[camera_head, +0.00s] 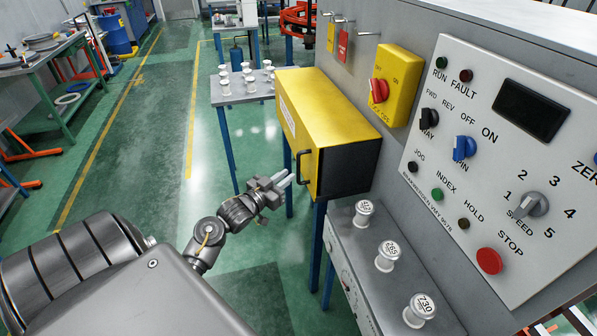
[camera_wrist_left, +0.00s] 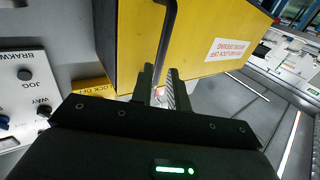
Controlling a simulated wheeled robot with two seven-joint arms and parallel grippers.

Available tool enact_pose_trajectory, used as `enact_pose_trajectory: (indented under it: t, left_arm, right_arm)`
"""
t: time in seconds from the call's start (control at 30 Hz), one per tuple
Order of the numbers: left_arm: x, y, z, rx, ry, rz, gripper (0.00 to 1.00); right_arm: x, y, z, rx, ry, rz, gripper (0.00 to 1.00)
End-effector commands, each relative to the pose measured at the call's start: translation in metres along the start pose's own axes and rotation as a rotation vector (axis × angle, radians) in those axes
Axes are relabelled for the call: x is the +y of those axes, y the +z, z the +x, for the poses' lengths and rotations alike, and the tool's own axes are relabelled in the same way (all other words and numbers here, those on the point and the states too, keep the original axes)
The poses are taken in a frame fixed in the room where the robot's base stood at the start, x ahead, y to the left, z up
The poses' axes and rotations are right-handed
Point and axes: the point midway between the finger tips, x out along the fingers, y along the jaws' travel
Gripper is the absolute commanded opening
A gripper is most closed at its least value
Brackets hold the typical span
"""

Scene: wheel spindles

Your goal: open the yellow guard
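The yellow guard (camera_head: 335,110) is a box-shaped cover on the side of the grey machine, and it looks closed. Its dark bar handle (camera_head: 305,168) is on the near end of the yellow face. In the left wrist view the guard (camera_wrist_left: 200,40) fills the top, with the handle (camera_wrist_left: 167,35) running down toward the fingers. My left gripper (camera_head: 290,179) is open, just left of the handle and a little below its middle. In the wrist view its fingertips (camera_wrist_left: 160,72) are on either side of the handle's line; contact cannot be told. My right gripper is not in view.
A control panel (camera_head: 500,140) with knobs and a red stop button is at right. A yellow switch box (camera_head: 400,75) is above the guard. White numbered spindles (camera_head: 388,255) stand on the grey ledge (camera_head: 350,240) below.

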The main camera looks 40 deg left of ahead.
Motion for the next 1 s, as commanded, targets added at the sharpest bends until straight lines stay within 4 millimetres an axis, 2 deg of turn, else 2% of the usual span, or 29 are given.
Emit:
enact_pose_trajectory:
  t: [0.03,0.2,0.4,0.77,0.9,1.0]
  left_arm:
    - [0.000,0.004,0.011,0.005,0.001,0.000,0.17]
    - [0.000,0.004,0.041,0.003,0.001,0.001,0.17]
    - [0.001,0.003,0.061,0.000,0.001,0.001,0.17]
    - [0.001,0.001,0.066,-0.002,0.001,0.001,0.17]
    - [0.001,0.001,0.066,-0.001,0.001,0.001,0.00]
    - [0.001,0.001,0.066,-0.001,0.001,0.001,0.00]
  right_arm:
    - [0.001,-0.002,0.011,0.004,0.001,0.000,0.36]
    - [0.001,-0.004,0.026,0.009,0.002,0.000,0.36]
    - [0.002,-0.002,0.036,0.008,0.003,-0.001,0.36]
    - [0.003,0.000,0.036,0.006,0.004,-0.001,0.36]
    - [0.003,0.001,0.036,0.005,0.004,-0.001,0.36]
    - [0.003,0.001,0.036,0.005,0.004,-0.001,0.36]
